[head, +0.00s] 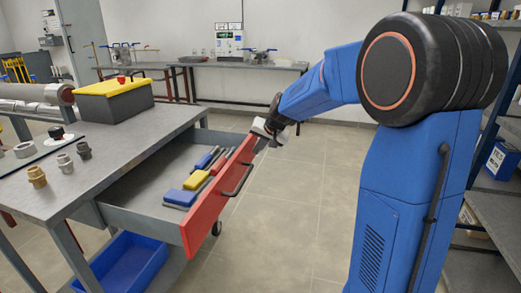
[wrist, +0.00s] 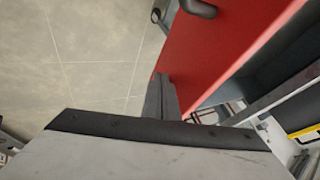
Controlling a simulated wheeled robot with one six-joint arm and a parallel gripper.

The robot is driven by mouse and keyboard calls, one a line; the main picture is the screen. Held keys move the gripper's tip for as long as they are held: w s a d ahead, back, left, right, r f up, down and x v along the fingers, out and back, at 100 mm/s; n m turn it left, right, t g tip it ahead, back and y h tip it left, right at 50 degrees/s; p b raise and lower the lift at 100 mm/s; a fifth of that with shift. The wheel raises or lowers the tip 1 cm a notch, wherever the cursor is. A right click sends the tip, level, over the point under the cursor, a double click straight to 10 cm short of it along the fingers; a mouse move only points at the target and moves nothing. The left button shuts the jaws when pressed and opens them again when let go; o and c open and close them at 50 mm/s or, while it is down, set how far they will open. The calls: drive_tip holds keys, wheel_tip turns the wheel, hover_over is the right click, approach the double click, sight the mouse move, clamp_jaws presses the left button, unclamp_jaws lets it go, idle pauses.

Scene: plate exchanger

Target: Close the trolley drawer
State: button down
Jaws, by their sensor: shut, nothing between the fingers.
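The trolley drawer (head: 130,215) stands pulled out from under the grey trolley top (head: 110,160). Its red front (head: 205,211) has a black bar handle (head: 238,181), and the drawer holds yellow, blue and grey items. My gripper (head: 262,139) is at the far end of the red front, on its outer side. In the wrist view the shut fingers (wrist: 160,92) are empty and lie beside the red front (wrist: 218,50). I cannot tell whether they touch it. Part of the handle (wrist: 198,8) shows at the top there.
On the trolley top are a grey box with a yellow lid (head: 113,99) and several fittings (head: 37,176). A blue bin (head: 128,262) sits below the drawer. Shelving (head: 495,205) stands at the right. The floor (head: 285,215) in front of the drawer is clear.

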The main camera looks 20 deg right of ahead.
drive_tip(key=shift+a, duration=0.1)
hover_over(195, 152)
drive_tip(key=d, duration=0.1)
drive_tip(key=shift+s, duration=0.3)
drive_tip(key=shift+w+a+r, duration=0.1)
drive_tip(key=shift+w+a, duration=0.25)
drive_tip(key=shift+a, duration=0.1)
